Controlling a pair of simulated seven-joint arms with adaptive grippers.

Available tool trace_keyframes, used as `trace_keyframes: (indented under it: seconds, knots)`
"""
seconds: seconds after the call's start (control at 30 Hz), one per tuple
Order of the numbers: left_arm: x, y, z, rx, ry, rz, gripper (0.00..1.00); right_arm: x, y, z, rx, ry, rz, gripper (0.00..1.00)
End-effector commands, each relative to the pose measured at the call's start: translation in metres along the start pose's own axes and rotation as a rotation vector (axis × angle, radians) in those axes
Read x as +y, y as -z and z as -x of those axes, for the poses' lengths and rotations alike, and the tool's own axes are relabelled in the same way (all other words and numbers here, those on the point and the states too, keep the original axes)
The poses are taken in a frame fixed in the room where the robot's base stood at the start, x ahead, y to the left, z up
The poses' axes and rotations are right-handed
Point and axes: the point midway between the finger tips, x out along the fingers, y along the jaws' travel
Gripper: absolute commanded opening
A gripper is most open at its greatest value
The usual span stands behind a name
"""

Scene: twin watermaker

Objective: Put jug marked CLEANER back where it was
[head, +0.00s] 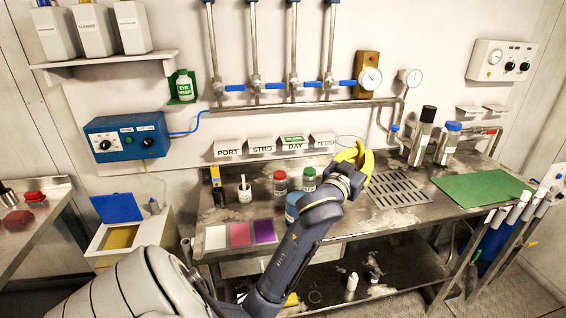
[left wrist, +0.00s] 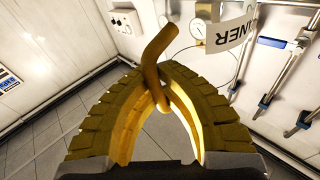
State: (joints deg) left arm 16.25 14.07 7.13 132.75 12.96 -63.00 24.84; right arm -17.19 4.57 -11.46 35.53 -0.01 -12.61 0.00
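My left gripper (head: 358,156) is over the back middle of the steel bench, its yellow fingers pointing at the back wall. In the left wrist view its fingertips (left wrist: 163,103) close around an amber curved handle (left wrist: 153,62). A white label ending in "NER" (left wrist: 236,33) hangs beside it, apparently on a clear jug. In the head view a thin clear rim (head: 350,137) shows just behind the gripper; the rest of the jug is hidden or too faint. I cannot tell its height above the bench. My right gripper is not in view.
Label plates PORT, STBD, DAY and FLUSH (head: 322,141) line the back of the bench. Several small bottles (head: 280,183) stand left of the arm. A slotted drain (head: 400,188) and green mat (head: 483,188) lie right. White containers (head: 92,30) stand on the wall shelf.

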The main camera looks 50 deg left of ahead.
Motion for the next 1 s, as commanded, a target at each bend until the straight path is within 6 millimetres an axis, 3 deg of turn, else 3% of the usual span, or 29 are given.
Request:
trace_keyframes:
  seconds: [0.1, 0.37, 0.47, 1.0]
  knots:
    - [-0.007, -0.016, -0.004, 0.007, 0.013, -0.011, 0.0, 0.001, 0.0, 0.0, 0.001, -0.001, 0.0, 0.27]
    - [-0.008, -0.028, -0.005, 0.038, 0.019, -0.031, 0.0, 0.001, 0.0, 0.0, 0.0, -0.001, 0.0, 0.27]
    - [-0.006, -0.041, -0.004, 0.04, 0.019, -0.034, 0.0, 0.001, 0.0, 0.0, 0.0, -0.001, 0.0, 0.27]
    - [0.005, -0.153, 0.012, 0.041, 0.019, -0.035, 0.0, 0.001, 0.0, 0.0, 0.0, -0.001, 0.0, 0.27]
